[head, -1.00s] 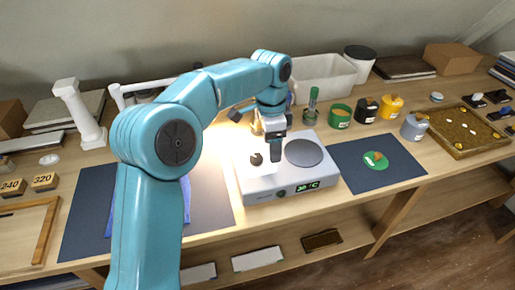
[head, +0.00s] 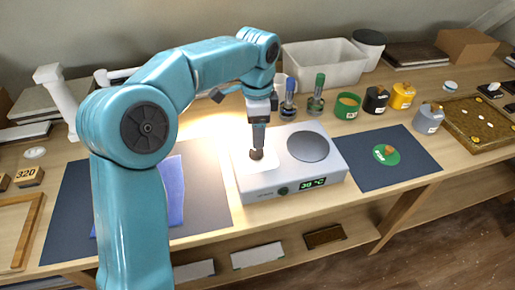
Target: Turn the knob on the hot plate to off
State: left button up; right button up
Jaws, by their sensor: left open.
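The hot plate (head: 324,172) is a pale grey box with a round grey disc (head: 308,146) on its top right. Its front face carries a dark round knob (head: 283,191) beside a green-lit display (head: 313,183) showing a °C reading. My left gripper (head: 258,143) points down over the left part of the hot plate's top, behind and above the front knob and apart from it. It is open. Just below its fingertips a small dark round piece (head: 257,155) sits on a white square (head: 246,166); whether they touch is unclear. My right gripper is not in view.
Behind stand bottles with blue and green tops (head: 317,96), a white bin (head: 325,63) and several small coloured pots (head: 402,96). A dark mat (head: 400,170) with a green disc (head: 386,155) lies right. A blue cloth (head: 173,190) lies left, partly behind my arm.

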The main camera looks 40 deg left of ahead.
aim_at(257, 151)
pick_arm(q)
notch_tip(257, 151, down, 7)
jog(key=shift+r+b, duration=0.15)
jog(key=shift+b, duration=0.15)
jog(key=c, duration=1.1)
